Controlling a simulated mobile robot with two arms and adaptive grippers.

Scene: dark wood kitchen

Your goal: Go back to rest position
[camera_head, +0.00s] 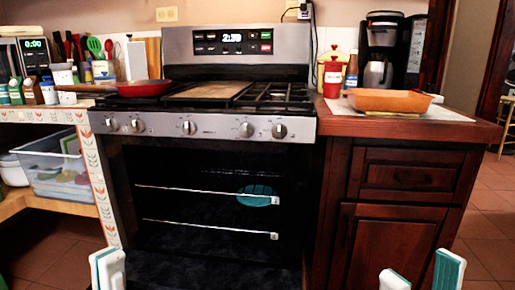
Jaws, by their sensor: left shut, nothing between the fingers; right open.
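My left gripper (108,268) shows at the bottom left edge of the head view, its white and teal fingers close together and empty. My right gripper (422,272) shows at the bottom right, its fingers spread apart with nothing between them. Both are low in front of the stove and cabinet, and apart from everything. Only the finger ends show; the rest of both arms is out of view.
The stove (250,125) stands ahead, its dark oven cavity holding racks and a teal round item (257,196). A red pan (145,88) sits on top. An orange dish (390,101) rests on the right counter.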

